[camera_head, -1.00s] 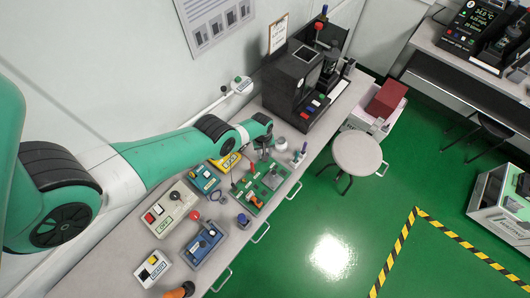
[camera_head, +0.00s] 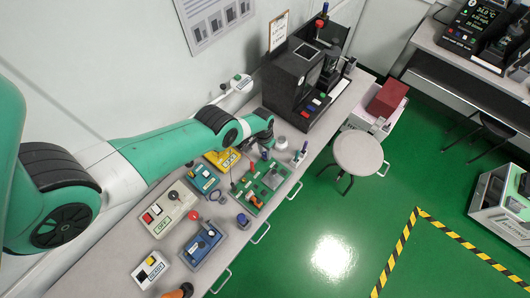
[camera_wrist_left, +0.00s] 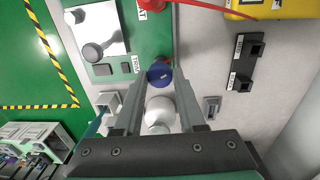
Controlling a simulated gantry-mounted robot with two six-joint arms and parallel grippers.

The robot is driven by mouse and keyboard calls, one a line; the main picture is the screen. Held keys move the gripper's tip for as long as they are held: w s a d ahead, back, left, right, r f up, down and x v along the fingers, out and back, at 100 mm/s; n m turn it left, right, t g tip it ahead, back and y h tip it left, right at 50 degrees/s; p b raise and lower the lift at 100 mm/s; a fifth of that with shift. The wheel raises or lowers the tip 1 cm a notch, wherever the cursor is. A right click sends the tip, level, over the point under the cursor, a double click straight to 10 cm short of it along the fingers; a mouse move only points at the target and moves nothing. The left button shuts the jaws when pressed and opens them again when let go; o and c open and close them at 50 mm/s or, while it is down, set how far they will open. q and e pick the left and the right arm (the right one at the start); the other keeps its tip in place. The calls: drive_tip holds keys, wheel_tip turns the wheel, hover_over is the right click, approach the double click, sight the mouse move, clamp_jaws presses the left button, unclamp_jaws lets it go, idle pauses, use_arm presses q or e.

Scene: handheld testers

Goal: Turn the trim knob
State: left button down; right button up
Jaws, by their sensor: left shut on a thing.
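The trim knob (camera_wrist_left: 159,73) has a round blue top and sits at the edge of a green tester board (camera_wrist_left: 150,28). A small label beside it seems to read TRIM. My left gripper (camera_wrist_left: 158,80) is shut on the knob, one finger on each side. In the head view, the green board (camera_head: 270,181) lies on the bench and my left gripper (camera_head: 264,146) reaches down over its far end. The knob's lower part is hidden. My right gripper is not in view.
A white round pot (camera_head: 282,142) stands close beyond the board; it also shows between the fingers in the left wrist view (camera_wrist_left: 160,112). A yellow tester (camera_head: 222,160), a blue tester (camera_head: 203,246) and a beige tester (camera_head: 170,209) crowd the bench. A black machine (camera_head: 292,84) stands behind.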

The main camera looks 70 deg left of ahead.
sight(264, 153)
use_arm(q)
drive_tip(key=shift+m, duration=0.5)
drive_tip(key=c, duration=0.5)
unclamp_jaws()
wheel_tip(264, 153, up, 12)
drive_tip(key=p, duration=1.1)
drive_tip(key=shift+a+f, duration=0.2)
drive_tip(key=shift+a, duration=0.1)
drive_tip(key=shift+s, duration=0.15)
